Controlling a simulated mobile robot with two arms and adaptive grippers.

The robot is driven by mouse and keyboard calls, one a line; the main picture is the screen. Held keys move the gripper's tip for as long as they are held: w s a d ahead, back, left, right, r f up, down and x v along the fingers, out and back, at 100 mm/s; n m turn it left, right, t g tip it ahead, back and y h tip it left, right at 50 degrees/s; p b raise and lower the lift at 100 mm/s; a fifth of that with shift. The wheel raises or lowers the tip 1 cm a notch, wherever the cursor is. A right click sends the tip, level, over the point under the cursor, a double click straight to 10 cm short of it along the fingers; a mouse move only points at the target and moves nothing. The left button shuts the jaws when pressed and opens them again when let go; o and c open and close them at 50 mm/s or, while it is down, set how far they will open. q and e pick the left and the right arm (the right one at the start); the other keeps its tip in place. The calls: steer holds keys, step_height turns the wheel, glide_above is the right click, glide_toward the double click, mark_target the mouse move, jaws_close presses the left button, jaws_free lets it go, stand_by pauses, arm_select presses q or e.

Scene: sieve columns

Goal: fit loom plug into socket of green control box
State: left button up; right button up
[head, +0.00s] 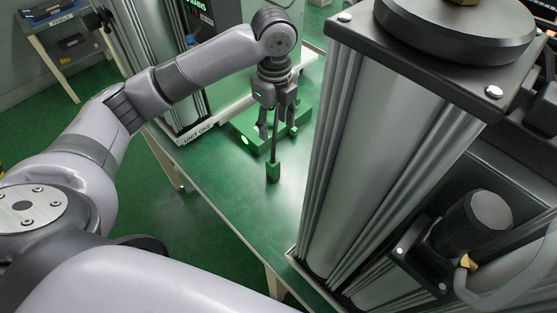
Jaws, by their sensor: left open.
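My left gripper (277,124) points down above the green table, with its two dark fingers apart. A thin dark stem or cable runs down in front of or between the fingers to a small green block (273,172), which looks like the loom plug. The block is below the fingertips, apart from them; I cannot tell whether it rests on the table. A low green body (245,134), which looks like the green control box, lies behind the gripper and is partly hidden by it. Its socket cannot be made out. My right gripper is not in view.
A tall silver column (375,140) with a dark top plate fills the right side, close to the block. A dark cylindrical motor-like part (478,222) sits at lower right. The green table (225,185) is bare left of the block.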

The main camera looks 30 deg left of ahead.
arm_select(q)
glide_above(273, 161)
step_height(273, 161, down, 7)
steer(key=shift+d+f, duration=0.1)
steer(key=f, duration=0.3)
steer(key=shift+w+f+p, duration=0.2)
steer(key=shift+f+p, duration=0.15)
steer(key=shift+s+f, duration=0.1)
steer(key=shift+f, duration=0.3)
steer(key=f, duration=0.1)
steer(key=f+p, duration=0.1)
steer(key=f, duration=0.1)
steer(key=shift+s+f, duration=0.2)
steer(key=shift+f, duration=0.5)
jaws_close()
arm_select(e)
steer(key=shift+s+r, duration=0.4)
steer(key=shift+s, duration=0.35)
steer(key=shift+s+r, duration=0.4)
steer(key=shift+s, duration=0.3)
